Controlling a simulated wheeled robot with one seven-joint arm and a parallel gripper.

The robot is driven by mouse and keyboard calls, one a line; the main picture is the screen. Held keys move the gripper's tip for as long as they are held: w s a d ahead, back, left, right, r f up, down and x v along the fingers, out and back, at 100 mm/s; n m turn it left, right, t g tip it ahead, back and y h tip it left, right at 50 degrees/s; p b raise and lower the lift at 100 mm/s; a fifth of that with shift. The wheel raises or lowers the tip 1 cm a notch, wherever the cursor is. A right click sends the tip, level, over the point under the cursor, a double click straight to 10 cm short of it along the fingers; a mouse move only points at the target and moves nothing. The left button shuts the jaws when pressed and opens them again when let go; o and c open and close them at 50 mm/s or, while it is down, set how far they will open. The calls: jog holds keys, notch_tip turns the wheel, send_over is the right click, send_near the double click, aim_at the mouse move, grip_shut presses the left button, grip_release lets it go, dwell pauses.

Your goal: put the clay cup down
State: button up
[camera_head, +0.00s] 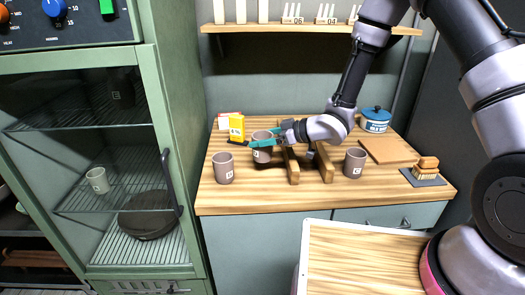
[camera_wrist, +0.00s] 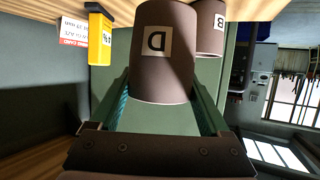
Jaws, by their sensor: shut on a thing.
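My gripper (camera_head: 262,139) has its teal fingers closed around the brown-grey clay cup (camera_head: 262,155), above the left part of the wooden counter (camera_head: 240,200). The cup looks upright; I cannot tell whether its base touches the wood. In the wrist view the held cup (camera_wrist: 163,75) shows a white label with a "D" and sits between the two fingers. A second cup labelled "B" (camera_wrist: 210,30) is beside it there. In the head view a similar cup (camera_head: 223,168) stands at the counter's front left.
Two wooden bars (camera_head: 291,165) lie right of the held cup. Another cup (camera_head: 354,162), a brush (camera_head: 428,165), a board (camera_head: 388,150) and a blue-lidded pot (camera_head: 375,120) stand farther right. A green cabinet (camera_head: 172,120) borders the left.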

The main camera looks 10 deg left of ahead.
notch_tip(320, 180, up, 4)
jog(key=m+t+h, duration=1)
jog(key=m, duration=0.3)
send_over(380, 148)
notch_tip(380, 148, down, 3)
jog(key=shift+s+f, duration=0.15)
jog(key=shift+f, duration=2.4)
jog(key=shift+f, duration=0.1)
jog(key=o, duration=1.4)
jog(key=shift+o, duration=0.3)
